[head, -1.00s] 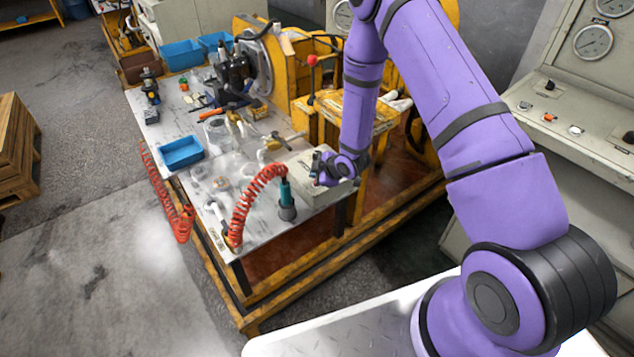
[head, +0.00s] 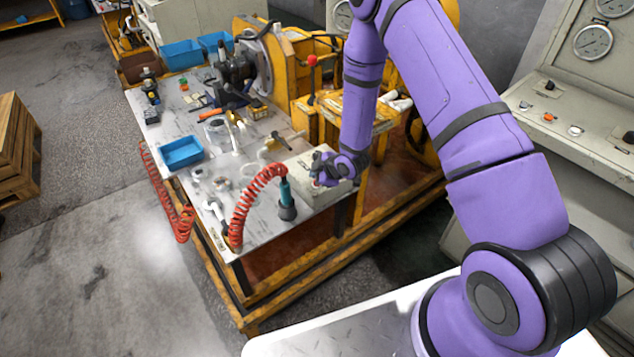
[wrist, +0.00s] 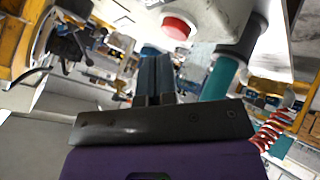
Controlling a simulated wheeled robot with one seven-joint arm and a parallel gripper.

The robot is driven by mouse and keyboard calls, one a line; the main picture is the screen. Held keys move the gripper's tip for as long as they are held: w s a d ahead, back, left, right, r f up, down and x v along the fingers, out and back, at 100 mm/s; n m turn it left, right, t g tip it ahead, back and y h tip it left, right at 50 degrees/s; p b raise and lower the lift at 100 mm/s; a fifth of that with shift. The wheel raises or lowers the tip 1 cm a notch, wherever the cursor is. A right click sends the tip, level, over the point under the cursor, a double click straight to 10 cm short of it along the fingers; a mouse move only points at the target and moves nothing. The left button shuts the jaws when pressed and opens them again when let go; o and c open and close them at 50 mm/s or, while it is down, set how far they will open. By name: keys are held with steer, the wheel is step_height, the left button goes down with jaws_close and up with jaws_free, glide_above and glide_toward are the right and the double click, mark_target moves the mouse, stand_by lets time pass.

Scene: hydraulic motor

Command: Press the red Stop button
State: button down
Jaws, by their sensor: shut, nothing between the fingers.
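The red Stop button (wrist: 177,28) is a round red cap on a pale grey control box, seen near the top of the wrist view. In the head view my gripper (head: 318,168) hides most of the button.
A teal air tool (head: 285,192) with a red coiled hose (head: 240,205) stands close left of the box. A grey gauge panel (head: 580,100) is at right.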

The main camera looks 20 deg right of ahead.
steer(key=shift+f, duration=0.1)
stand_by(0.4)
steer(key=shift+f, duration=0.3)
steer(key=shift+f, duration=0.4)
stand_by(0.6)
steer(key=shift+r, duration=0.85)
steer(key=shift+r, duration=2.5)
